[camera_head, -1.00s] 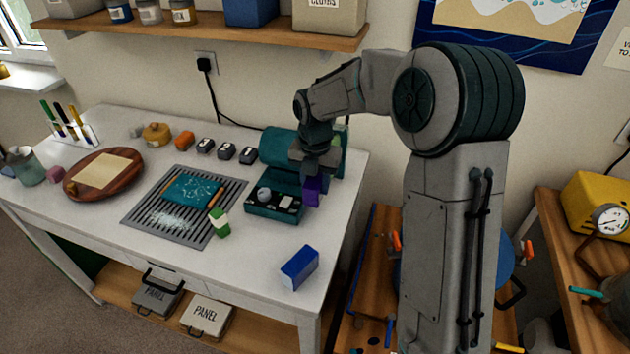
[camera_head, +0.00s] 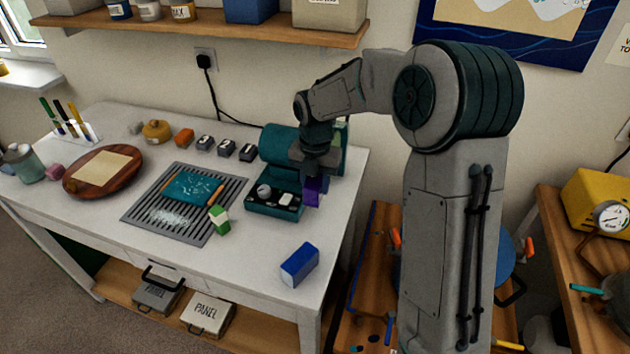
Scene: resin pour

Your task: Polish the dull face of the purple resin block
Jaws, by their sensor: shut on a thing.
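The purple resin block (camera_head: 313,192) is held in my gripper (camera_head: 314,176), which is shut on it. The block hangs at the right end of a teal machine (camera_head: 272,149) with an open dark tray (camera_head: 262,209) in front. I cannot tell whether the block touches the machine. The block's dull face cannot be made out, and my fingers hide its upper part.
A blue block (camera_head: 299,264) lies near the table's front right corner. A green and white block (camera_head: 218,220) stands by a grey slatted grate (camera_head: 160,231) bearing a teal panel (camera_head: 194,187). A round wooden board (camera_head: 76,187) lies at left. The table's right front is mostly clear.

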